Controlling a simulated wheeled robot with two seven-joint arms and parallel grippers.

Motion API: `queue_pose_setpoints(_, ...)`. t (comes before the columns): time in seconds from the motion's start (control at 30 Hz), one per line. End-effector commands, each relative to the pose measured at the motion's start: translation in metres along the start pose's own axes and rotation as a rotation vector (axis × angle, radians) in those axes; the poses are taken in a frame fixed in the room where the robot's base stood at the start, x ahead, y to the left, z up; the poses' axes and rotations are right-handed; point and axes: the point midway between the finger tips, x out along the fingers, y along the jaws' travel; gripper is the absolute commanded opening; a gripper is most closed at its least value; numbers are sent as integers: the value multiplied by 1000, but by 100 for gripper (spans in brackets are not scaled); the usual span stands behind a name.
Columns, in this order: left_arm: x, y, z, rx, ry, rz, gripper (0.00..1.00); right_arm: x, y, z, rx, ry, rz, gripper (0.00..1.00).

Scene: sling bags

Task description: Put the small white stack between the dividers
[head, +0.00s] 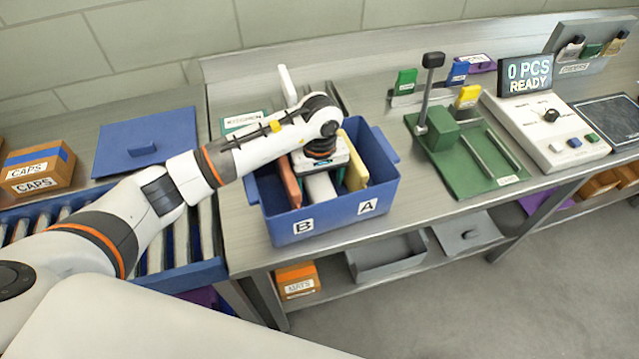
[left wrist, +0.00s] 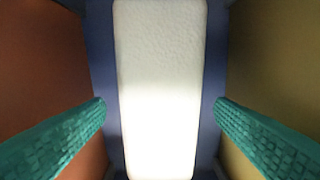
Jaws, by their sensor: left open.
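The small white stack (left wrist: 160,80) lies low in the blue bin (head: 330,222), between an orange divider (head: 289,182) and a yellow divider (head: 356,162). In the left wrist view the orange divider (left wrist: 45,60) is at the left and the yellow divider (left wrist: 270,60) at the right. My left gripper (left wrist: 160,120) is open inside the bin, its teal fingers on either side of the stack and apart from it. In the head view the white stack (head: 320,188) shows below the gripper. My right gripper is not in view.
The bin's front wall has labels B and A. A green press fixture (head: 480,165) and a console with a display (head: 525,78) stand to the right. A blue lid (head: 146,140) and cardboard boxes (head: 38,170) are at the left.

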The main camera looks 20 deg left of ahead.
Motion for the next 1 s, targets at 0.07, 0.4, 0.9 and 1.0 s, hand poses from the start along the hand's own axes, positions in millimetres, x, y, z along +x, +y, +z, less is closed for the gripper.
queue_pose_setpoints(0.07,-14,0,2,2,-7,-3,78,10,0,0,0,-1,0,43)
queue_pose_setpoints(0.4,-83,0,1,1,-4,-1,78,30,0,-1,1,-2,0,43)
queue_pose_setpoints(0.9,-104,0,0,0,0,1,78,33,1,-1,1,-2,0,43)
queue_pose_setpoints(1.0,-107,0,0,0,1,-1,78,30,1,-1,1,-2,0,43)
